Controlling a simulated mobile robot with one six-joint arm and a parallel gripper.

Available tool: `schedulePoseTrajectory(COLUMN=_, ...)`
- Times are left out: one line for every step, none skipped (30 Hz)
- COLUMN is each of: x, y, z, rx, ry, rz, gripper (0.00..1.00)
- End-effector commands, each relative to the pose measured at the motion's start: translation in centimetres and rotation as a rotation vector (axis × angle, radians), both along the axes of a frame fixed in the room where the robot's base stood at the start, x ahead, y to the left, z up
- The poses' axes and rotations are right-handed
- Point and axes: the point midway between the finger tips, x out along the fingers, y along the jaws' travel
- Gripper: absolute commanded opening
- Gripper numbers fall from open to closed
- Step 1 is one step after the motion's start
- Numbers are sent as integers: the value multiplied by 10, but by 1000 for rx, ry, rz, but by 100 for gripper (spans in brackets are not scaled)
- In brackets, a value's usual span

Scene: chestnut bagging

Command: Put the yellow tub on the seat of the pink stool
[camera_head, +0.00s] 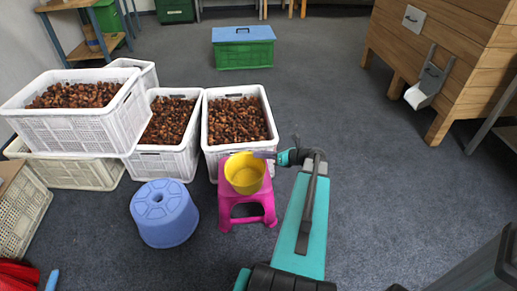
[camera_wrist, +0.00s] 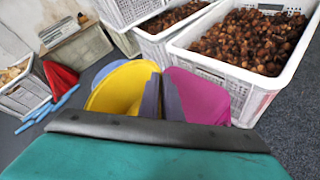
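The yellow tub (camera_head: 245,174) is upright over the seat of the pink stool (camera_head: 248,209) in the head view. I cannot tell whether its base touches the seat. My gripper (camera_head: 267,155) is at the tub's upper right rim. In the wrist view the grey fingers (camera_wrist: 162,98) are close together, with the yellow tub (camera_wrist: 118,88) on their left and the pink stool (camera_wrist: 200,98) on their right. They appear shut on the tub's wall; the pinched part is hidden between them.
A blue stool (camera_head: 164,213) stands left of the pink stool. White crates of chestnuts (camera_head: 208,150) stand close behind. A green box with a blue lid (camera_head: 243,54) is at the back, and a wooden cabinet (camera_head: 440,60) at the right. The floor between is clear.

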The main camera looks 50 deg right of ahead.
Motion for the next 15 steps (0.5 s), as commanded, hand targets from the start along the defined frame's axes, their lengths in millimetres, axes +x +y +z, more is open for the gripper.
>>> schedulePoseTrajectory(x=7, y=-7, z=-2, rx=0, ry=-1, rz=1, gripper=0)
schedulePoseTrajectory(x=10, y=-9, z=-3, rx=0, ry=-1, rz=1, gripper=0)
schedulePoseTrajectory(x=14, y=-12, z=-3, rx=0, ry=-1, rz=2, gripper=0)
schedulePoseTrajectory(x=17, y=-14, z=-3, rx=0, ry=-1, rz=2, gripper=0)
schedulePoseTrajectory(x=20, y=-17, z=-4, rx=0, ry=-1, rz=2, gripper=0)
schedulePoseTrajectory(x=24, y=-20, z=-4, rx=0, ry=-1, rz=2, gripper=0)
schedulePoseTrajectory(x=27, y=-22, z=-5, rx=0, ry=-1, rz=2, gripper=0)
schedulePoseTrajectory(x=30, y=-25, z=-5, rx=0, ry=-1, rz=1, gripper=0)
schedulePoseTrajectory(x=34, y=-28, z=-6, rx=0, ry=-1, rz=1, gripper=0)
schedulePoseTrajectory(x=37, y=-31, z=-6, rx=0, ry=-1, rz=1, gripper=0)
schedulePoseTrajectory(x=40, y=-33, z=-6, rx=0, ry=-1, rz=1, gripper=0)
schedulePoseTrajectory(x=43, y=-36, z=-7, rx=0, ry=-1, rz=1, gripper=0)
schedulePoseTrajectory(x=46, y=-39, z=-7, rx=0, ry=-1, rz=1, gripper=0)
schedulePoseTrajectory(x=49, y=-41, z=-7, rx=0, ry=-1, rz=1, gripper=0)
schedulePoseTrajectory(x=53, y=-44, z=-8, rx=-1, ry=-1, rz=2, gripper=0)
